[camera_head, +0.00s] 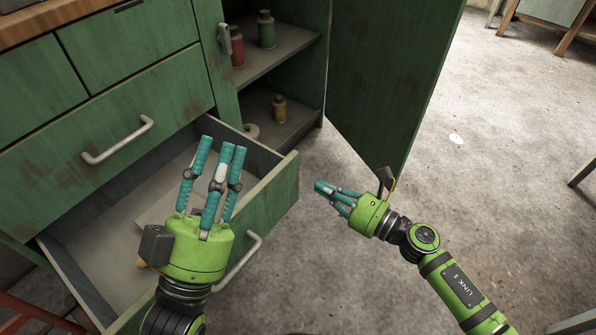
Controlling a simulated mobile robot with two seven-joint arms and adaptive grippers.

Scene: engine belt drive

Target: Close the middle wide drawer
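An open wide drawer (272,196) sticks out of the green cabinet, below a shut wide drawer (100,150). Its front has a grey bar handle (240,262). My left gripper (222,147) is over the open drawer, with its teal fingers straight and spread apart and nothing between them. Its palm and arm hide part of the drawer's front and inside. I cannot tell whether it touches the drawer. My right gripper (322,190) is to the right of the drawer front, over the floor, apart from it. Its fingers lie close together in this view, and it holds nothing visible.
A cabinet door (385,75) stands open at the back right, beside shelves with a red bottle (237,47), a green bottle (266,30) and a yellow bottle (279,109). The concrete floor (500,180) at the right is mostly clear. Furniture legs show at the right edge.

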